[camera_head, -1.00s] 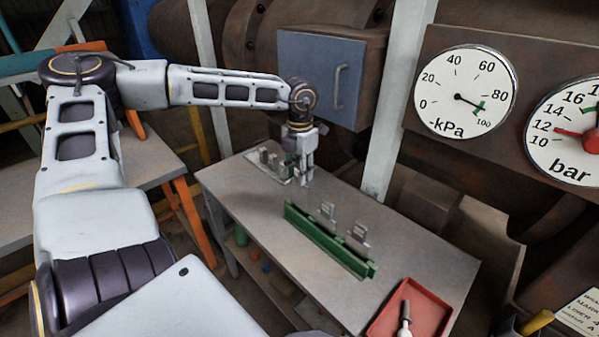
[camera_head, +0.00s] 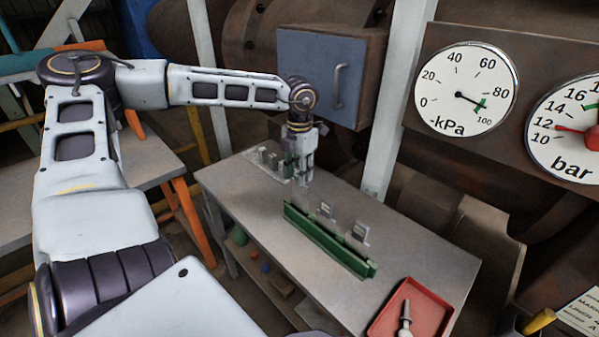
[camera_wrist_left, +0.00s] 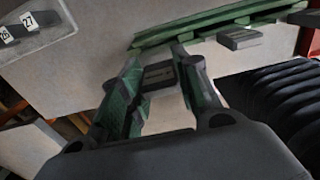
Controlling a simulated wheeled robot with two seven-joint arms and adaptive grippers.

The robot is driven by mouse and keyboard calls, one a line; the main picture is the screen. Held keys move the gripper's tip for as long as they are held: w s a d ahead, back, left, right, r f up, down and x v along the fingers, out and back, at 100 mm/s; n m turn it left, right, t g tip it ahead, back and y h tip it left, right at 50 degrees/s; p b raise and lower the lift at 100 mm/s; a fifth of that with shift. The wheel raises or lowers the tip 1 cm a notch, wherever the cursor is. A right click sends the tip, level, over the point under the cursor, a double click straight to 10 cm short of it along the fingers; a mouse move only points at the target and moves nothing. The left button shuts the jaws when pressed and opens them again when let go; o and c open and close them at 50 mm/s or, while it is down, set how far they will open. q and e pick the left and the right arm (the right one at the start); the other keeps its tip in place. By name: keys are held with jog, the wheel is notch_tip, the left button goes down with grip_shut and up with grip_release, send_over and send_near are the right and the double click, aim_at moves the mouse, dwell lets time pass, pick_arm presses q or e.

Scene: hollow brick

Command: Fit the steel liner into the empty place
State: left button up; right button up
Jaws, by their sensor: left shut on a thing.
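My left gripper (camera_head: 304,176) is over the far left part of the grey table, beside a pale plate with several small grey blocks (camera_head: 272,157). In the left wrist view its green-padded fingers (camera_wrist_left: 157,92) are shut on a dark grey piece with a lighter patch (camera_wrist_left: 160,76), which looks like the steel liner. In the head view this piece is mostly hidden by the fingers. Two similar grey pieces (camera_head: 325,209) (camera_head: 359,233) stand at the green rack (camera_head: 328,240). I cannot make out the empty place. My right gripper is not in view.
A red tray (camera_head: 428,297) with a light-handled tool (camera_head: 405,318) is at the table's near right corner. The table (camera_head: 420,240) is bare between rack and right edge. A blue-grey cabinet (camera_head: 310,70) and a pale post (camera_head: 392,110) stand behind. Number tags (camera_wrist_left: 27,22) show in the wrist view.

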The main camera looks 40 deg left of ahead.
pick_arm(q)
jog(key=shift+f+b, duration=0.7)
jog(key=shift+f, duration=0.05)
dwell(0.6)
jog(key=shift+f, duration=0.1)
jog(key=shift+f+b, duration=0.35)
jog(key=shift+b, duration=0.05)
dwell(0.4)
jog(key=shift+f+b, duration=1.4)
jog(key=shift+f, duration=0.1)
dwell(1.3)
jog(key=o, duration=1.2)
jog(key=shift+f, duration=0.1)
jog(key=shift+r, duration=0.2)
jog(key=shift+a+r, duration=0.15)
jog(key=shift+r, duration=3.7)
